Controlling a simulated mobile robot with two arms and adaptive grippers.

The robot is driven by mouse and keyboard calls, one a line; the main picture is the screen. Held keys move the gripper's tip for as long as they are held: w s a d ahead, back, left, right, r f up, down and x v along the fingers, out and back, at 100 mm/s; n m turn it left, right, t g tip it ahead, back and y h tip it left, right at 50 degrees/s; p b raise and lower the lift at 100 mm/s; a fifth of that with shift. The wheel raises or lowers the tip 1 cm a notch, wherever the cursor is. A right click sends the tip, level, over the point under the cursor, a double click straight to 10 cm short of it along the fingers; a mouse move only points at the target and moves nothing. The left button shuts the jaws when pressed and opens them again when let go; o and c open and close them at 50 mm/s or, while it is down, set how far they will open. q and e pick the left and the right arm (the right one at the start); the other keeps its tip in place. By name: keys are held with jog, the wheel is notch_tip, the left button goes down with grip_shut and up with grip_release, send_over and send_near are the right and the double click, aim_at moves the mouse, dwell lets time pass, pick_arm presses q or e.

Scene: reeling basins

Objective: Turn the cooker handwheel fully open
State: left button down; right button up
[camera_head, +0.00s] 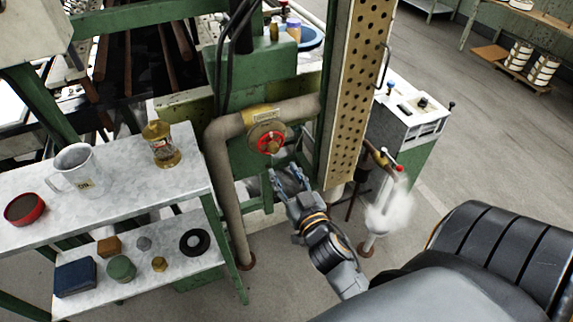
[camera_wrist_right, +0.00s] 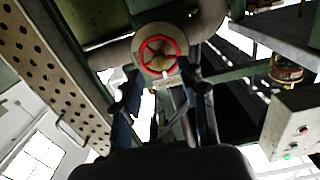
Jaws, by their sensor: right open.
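The cooker handwheel (camera_head: 271,143) is a small red wheel on a round tan valve body, fixed to a lagged pipe on the green machine frame. It also shows in the right wrist view (camera_wrist_right: 159,54), above centre and facing the camera. My right gripper (camera_head: 287,177) is below the wheel in the head view, its two fingers pointing up towards it. In the right wrist view the open fingers (camera_wrist_right: 162,95) stand to either side below the wheel, with nothing held between them. They look apart from the wheel. My left gripper is not in view.
A shelf unit (camera_head: 110,187) with a mug (camera_head: 76,168), a jar (camera_head: 161,146) and small items stands left. A perforated panel (camera_head: 347,95) rises right of the wheel. White vapour (camera_head: 389,209) hangs by a pipe at right.

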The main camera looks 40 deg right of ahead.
aim_at(275, 151)
jog(key=w, duration=0.1)
jog(key=w+d+r, duration=0.1)
jog(key=w, duration=0.3)
jog(key=shift+w+d+r, duration=0.15)
jog(key=shift+w+d, duration=0.1)
jog(key=shift+d, duration=0.15)
jog(key=shift+w+d, duration=0.15)
jog(key=shift+w, duration=0.45)
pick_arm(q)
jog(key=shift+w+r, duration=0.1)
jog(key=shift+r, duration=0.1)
